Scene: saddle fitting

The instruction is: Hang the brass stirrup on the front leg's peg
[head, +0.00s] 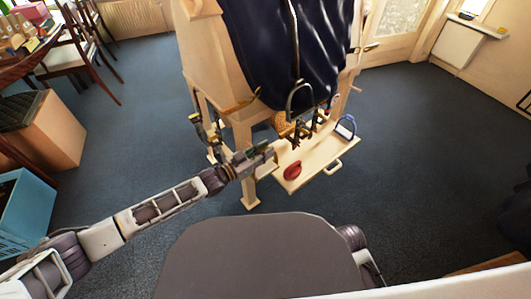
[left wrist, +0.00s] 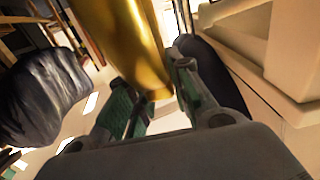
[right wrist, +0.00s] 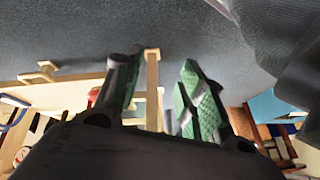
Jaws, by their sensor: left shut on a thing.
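The brass stirrup shows in the left wrist view as a large shiny gold piece (left wrist: 135,45) between the fingers of my left gripper (left wrist: 150,105). Only part of it is in that view. In the head view my left gripper (head: 264,152) is beside the front leg (head: 246,180) of the wooden saddle stand, and the stirrup is too small to make out well. I cannot make out the leg's peg or whether the stirrup touches it. My right gripper (right wrist: 158,98) has its fingers apart with nothing between them. It is not made out in the head view.
A teal crate (head: 22,205) stands at left.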

